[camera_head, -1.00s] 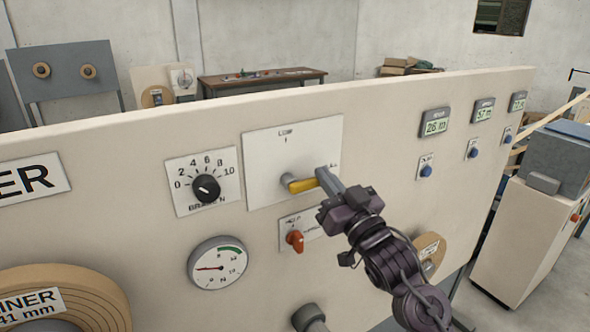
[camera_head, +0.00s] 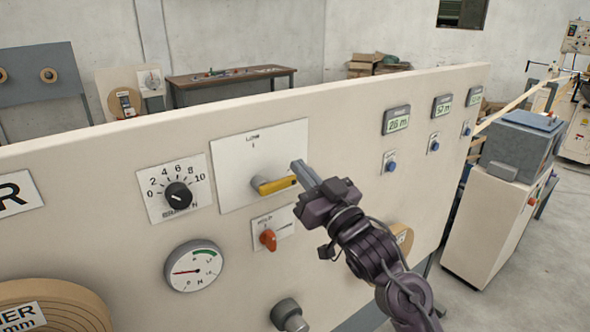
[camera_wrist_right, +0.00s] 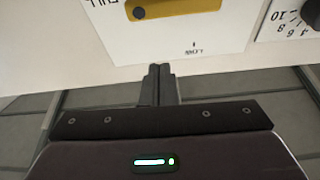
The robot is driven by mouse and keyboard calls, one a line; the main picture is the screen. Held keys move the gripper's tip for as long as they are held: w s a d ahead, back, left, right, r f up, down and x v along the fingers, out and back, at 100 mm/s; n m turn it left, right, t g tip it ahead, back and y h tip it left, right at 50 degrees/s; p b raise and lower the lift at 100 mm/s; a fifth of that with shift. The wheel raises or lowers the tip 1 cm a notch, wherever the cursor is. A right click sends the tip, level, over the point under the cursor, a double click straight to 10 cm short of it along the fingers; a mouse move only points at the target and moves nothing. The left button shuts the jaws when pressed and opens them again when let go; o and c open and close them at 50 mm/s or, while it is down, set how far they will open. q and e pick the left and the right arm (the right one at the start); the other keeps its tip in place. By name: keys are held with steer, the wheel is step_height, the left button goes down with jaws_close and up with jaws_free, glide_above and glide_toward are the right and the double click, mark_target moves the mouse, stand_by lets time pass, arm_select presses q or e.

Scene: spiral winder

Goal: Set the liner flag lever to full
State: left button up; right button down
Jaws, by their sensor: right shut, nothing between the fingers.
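The liner flag lever (camera_head: 275,185) is a yellow handle on a grey pivot, mounted on a white plate (camera_head: 235,163). It lies about level, its free end pointing right. A label reading LOW is at the plate's top; in the right wrist view, upside down, FULL is lettered beyond the lever's (camera_wrist_right: 180,8) left end. My right gripper (camera_head: 304,172) is shut and empty, its fingertips just right of and above the lever's end. In the right wrist view the fingertips (camera_wrist_right: 158,68) are apart from the lever. My left gripper is not in view.
Displays with blue buttons (camera_head: 390,167) are to the right. A grey knob (camera_head: 287,313) protrudes below.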

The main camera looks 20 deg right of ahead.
steer(key=b+v, duration=0.2)
steer(key=v, duration=0.4)
steer(key=shift+s+d+f, duration=0.25)
steer(key=shift+d+f, duration=0.05)
